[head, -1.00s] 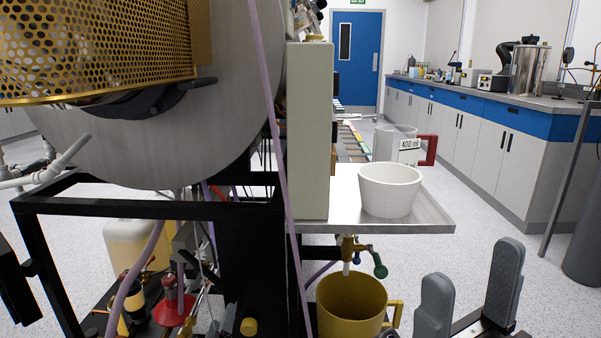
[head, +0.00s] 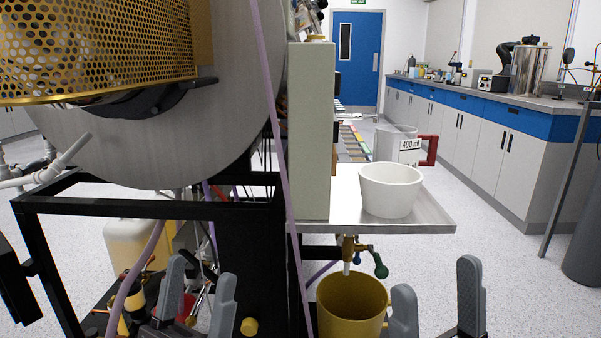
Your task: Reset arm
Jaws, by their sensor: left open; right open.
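My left gripper (head: 199,296) is at the bottom left, open and empty, with its two grey fingers apart in front of the rig's lower frame. My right gripper (head: 437,306) is at the bottom right, open and empty, its fingers spread wide.
A white bowl (head: 390,192) and a clear 400 ml jug (head: 395,143) with a red handle stand on a metal shelf (head: 432,222).

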